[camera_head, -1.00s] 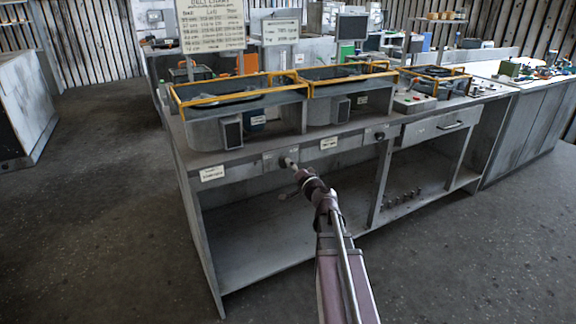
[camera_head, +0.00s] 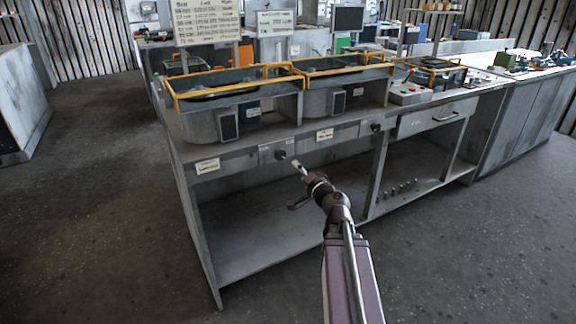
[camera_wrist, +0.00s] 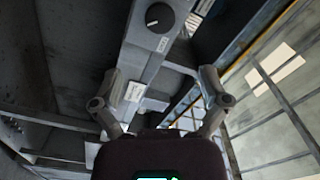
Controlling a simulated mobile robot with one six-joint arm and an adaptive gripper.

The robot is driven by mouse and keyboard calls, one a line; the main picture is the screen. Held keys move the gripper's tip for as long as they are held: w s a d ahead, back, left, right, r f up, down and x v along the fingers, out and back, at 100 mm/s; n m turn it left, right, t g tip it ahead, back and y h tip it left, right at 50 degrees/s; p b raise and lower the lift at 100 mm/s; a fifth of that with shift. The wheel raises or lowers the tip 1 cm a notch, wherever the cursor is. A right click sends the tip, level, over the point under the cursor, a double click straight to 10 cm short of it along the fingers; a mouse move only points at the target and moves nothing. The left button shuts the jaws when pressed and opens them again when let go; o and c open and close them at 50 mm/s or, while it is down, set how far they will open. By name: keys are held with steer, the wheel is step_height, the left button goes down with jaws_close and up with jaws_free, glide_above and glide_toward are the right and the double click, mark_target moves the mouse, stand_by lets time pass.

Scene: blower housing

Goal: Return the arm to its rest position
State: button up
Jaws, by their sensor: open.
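My arm reaches from the bottom of the head view toward the front panel of a grey workbench (camera_head: 238,160). My gripper (camera_head: 298,167) appears small at its end, close to a dark round knob (camera_head: 280,155) on that panel, with a small gap between them in the picture. In the wrist view my gripper (camera_wrist: 160,97) has its two fingers spread wide with nothing held between them. A black knob (camera_wrist: 159,16) on a light panel shows beyond the fingers, and a white label (camera_wrist: 135,91) lies between them in view.
Blower housings with yellow rims (camera_head: 215,92) stand on the bench top. A second knob (camera_head: 376,127) and a drawer (camera_head: 437,118) are to the right. The open shelf (camera_head: 270,240) lies below. The floor (camera_head: 85,220) to the left is clear.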

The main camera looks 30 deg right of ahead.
steer(key=shift+a, duration=0.1)
steer(key=a+f+n+g+y, duration=0.3)
steer(key=a+f+n+g, duration=0.1)
steer(key=a, duration=0.4)
steer(key=a+f+n+g+y, duration=0.3)
steer(key=a+f+n, duration=0.1)
steer(key=a, duration=0.5)
steer(key=s+a+f+n+g+h, duration=0.2)
steer(key=s+a+f+g+h, duration=0.1)
steer(key=s+a+f+g, duration=0.25)
steer(key=s+a+f+n+g+h, duration=0.2)
steer(key=s+f+g+h, duration=0.3)
steer(key=s, duration=0.3)
step_height(320, 180, up, 26)
steer(key=y+p, duration=0.1)
steer(key=p, duration=2.5)
steer(key=shift+d+r, duration=0.15)
steer(key=shift+d, duration=0.1)
steer(key=shift+s+g, duration=0.1)
steer(key=shift+g, duration=0.15)
steer(key=shift+c, duration=0.2)
